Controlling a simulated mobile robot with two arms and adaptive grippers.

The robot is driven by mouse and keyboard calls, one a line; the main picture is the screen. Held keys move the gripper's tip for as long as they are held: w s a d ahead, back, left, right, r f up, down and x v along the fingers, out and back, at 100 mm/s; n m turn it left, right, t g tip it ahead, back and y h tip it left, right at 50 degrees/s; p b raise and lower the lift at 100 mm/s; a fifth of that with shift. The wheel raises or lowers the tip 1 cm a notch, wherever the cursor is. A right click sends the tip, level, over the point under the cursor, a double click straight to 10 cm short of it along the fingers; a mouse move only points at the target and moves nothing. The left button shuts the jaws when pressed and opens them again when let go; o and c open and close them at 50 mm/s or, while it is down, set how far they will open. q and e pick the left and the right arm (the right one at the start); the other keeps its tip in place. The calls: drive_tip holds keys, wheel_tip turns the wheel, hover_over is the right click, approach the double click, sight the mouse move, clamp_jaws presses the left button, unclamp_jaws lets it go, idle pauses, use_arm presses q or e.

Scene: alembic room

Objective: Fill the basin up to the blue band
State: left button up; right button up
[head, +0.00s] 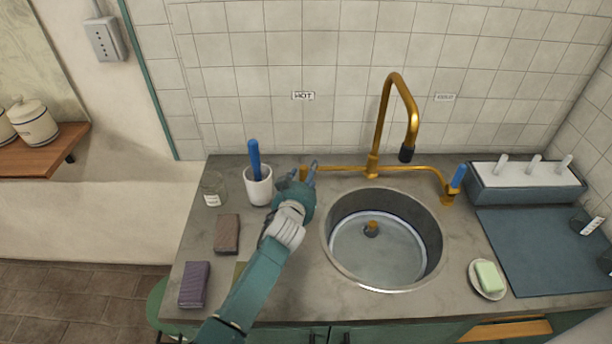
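The round metal basin (433,244) is set in the grey counter. A pale bluish band (403,221) runs around its inner wall, and a small brass piece (371,229) shows inside. The basin looks to hold some clear water, but I cannot tell its exact level. The brass faucet (382,118) arches over it, its dark nozzle (406,154) showing no visible stream. My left gripper (310,174) is at the left, HOT-side end of the brass pipe and mostly hides the tap there. Whether its fingers grip the handle is unclear. The right tap's blue handle (458,176) is uncovered. My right gripper is out of view.
A white cup (258,190) with a blue-handled tool and a glass jar (213,189) stand left of my gripper. Brown (227,234) and purple (194,284) blocks lie nearer. A soap dish (487,291), blue mat (535,250) and rack (526,183) are at the right.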

use_arm(q)
drive_tip(key=shift+s, duration=0.1)
drive_tip(key=v, duration=1.1)
drive_tip(key=shift+s, duration=0.35)
drive_tip(key=shift+a+r, duration=0.1)
